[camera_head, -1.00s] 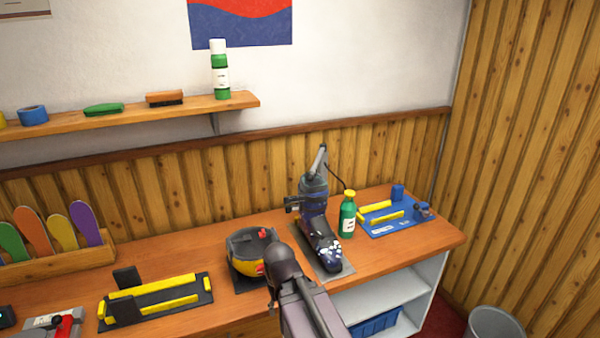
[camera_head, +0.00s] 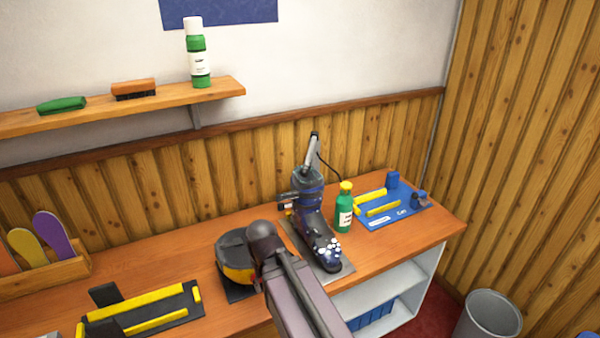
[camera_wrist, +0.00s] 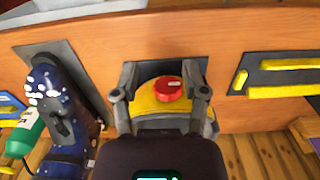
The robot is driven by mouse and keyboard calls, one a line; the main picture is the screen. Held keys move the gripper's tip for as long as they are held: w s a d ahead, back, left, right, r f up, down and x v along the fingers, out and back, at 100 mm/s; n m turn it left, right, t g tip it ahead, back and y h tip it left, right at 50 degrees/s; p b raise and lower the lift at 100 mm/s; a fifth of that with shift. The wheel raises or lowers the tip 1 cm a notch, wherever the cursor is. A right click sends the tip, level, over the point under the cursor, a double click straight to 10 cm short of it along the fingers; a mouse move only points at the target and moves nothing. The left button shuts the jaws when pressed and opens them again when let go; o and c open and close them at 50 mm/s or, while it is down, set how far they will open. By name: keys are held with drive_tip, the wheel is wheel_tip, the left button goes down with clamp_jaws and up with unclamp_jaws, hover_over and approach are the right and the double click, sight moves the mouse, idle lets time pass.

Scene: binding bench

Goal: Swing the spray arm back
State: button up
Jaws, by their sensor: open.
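A grey jointed arm (camera_head: 312,152), which looks like the spray arm, stands upright behind a dark blue boot (camera_head: 318,235). A thin dark cable hangs from it towards a green bottle with a yellow cap (camera_head: 344,208). The boot has white spots on its toe and rests on a grey plate (camera_head: 339,271). In the wrist view the boot (camera_wrist: 68,115) lies at the left and the spray arm is not recognisable. My gripper (camera_wrist: 158,85) is open, its grey fingers on either side of a yellow device with a red knob (camera_wrist: 169,89). Contact cannot be told. My arm hides the gripper in the head view.
The yellow and dark device (camera_head: 236,262) stands left of the boot. A black and yellow fixture (camera_head: 145,306) lies further left, a blue tray (camera_head: 395,212) at right. A shelf (camera_head: 130,108) hangs above. A bin (camera_head: 488,318) stands on the floor at right.

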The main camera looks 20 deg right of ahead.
drive_tip(key=shift+d, duration=0.1)
drive_tip(key=o, duration=0.3)
drive_tip(key=w+d+r+m+t+h+b, duration=0.1)
drive_tip(key=w+d+r+m+t+h, duration=0.1)
drive_tip(key=w+d+m+h, duration=0.3)
drive_tip(key=w+d+r+m+t+h+b, duration=0.1)
drive_tip(key=w+d+r+t+h, duration=0.1)
drive_tip(key=w+d+h, duration=0.3)
drive_tip(key=w+d+r+m+t+h+b, duration=0.1)
drive_tip(key=w+r+t+h, duration=0.3)
drive_tip(key=r, duration=0.7)
drive_tip(key=w+m+t, duration=0.1)
drive_tip(key=w+t, duration=0.1)
drive_tip(key=w, duration=0.1)
drive_tip(key=shift+d+m+h, duration=0.35)
drive_tip(key=shift+m+h, duration=0.05)
drive_tip(key=shift+d+r, duration=0.1)
